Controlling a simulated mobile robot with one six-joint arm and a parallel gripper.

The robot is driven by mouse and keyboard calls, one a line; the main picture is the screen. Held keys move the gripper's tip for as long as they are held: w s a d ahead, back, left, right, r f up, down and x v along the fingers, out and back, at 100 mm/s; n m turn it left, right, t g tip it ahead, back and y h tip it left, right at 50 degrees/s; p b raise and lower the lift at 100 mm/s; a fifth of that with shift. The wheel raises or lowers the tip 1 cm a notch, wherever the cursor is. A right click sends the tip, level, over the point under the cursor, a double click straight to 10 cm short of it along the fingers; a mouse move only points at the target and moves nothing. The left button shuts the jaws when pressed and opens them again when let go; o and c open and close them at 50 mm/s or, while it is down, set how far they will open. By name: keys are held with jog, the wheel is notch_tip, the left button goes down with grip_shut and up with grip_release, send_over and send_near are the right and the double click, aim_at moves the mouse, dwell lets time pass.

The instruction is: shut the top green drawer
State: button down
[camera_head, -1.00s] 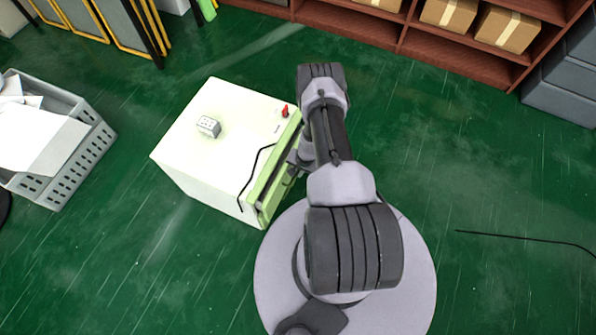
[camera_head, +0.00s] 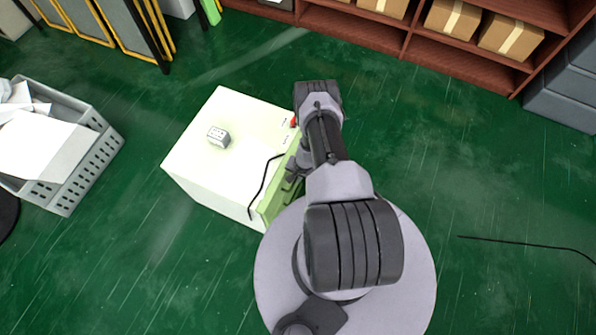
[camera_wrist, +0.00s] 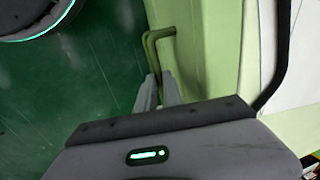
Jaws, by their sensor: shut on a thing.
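The white cabinet (camera_head: 222,160) stands on the floor left of my arm. Its green drawer front (camera_head: 272,203) faces my base and looks close against the cabinet body; my arm hides part of it, so I cannot tell whether a thin gap remains. In the wrist view the green drawer front (camera_wrist: 185,50) carries a bent green bar handle (camera_wrist: 150,45). My gripper (camera_wrist: 158,88) is shut on the green handle, with its fingers around the bar's near end. In the head view the gripper (camera_head: 290,182) is partly hidden beside the drawer front.
A small grey box (camera_head: 217,137) and a black cable (camera_head: 264,184) lie on the cabinet top. A grey crate of papers (camera_head: 75,175) stands at left. A brown shelf (camera_head: 425,52) with cartons is at the back. Another cable (camera_head: 520,241) lies on open floor at right.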

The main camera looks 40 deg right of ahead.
jog(key=shift+w, duration=0.25)
jog(key=c, duration=1.5)
grip_release()
jog(key=shift+a, duration=0.1)
jog(key=shift+r, duration=0.1)
jog(key=s+r+p, duration=0.1)
jog(key=r+p, duration=0.4)
jog(key=s+r+p, duration=0.1)
jog(key=r+p, duration=0.4)
jog(key=r, duration=0.1)
jog(key=s+d+r+p, duration=0.1)
jog(key=r+p, duration=0.4)
jog(key=r, duration=0.1)
jog(key=shift+d, duration=0.1)
